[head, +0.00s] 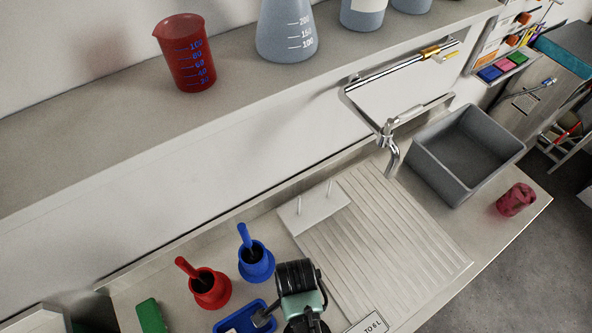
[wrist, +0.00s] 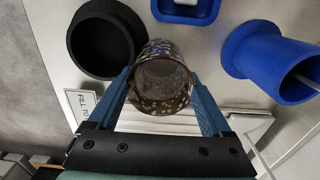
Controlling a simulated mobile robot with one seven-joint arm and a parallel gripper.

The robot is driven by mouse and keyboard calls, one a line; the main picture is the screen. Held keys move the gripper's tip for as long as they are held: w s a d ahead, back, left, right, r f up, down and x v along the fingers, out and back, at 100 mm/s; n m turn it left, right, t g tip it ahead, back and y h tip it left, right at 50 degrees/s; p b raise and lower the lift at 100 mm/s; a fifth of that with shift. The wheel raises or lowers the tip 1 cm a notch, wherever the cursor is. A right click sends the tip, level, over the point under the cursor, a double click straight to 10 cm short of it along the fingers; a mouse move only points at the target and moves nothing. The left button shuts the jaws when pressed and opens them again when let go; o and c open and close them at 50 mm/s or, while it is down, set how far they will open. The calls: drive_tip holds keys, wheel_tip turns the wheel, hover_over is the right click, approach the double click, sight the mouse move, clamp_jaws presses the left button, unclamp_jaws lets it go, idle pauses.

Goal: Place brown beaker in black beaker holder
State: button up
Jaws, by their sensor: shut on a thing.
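In the wrist view a brown speckled beaker (wrist: 160,88) is held between the two blue fingers of my gripper (wrist: 163,80), which is shut on it. A black round holder (wrist: 103,40), open at the top, stands on the counter up and left of the beaker. The beaker overlaps it slightly in the picture but is not in it. In the head view my gripper (head: 300,283) is at the lower middle, over the counter by the ribbed drainboard. I cannot make out the beaker or the black holder there; my arm seems to hide them.
A blue mortar (head: 256,263), a red mortar (head: 211,290) and a blue tray (head: 240,318) are left of my gripper. A shelf (head: 100,130) holds glassware.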

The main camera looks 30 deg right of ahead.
clamp_jaws()
drive_tip(key=shift+r, duration=0.2)
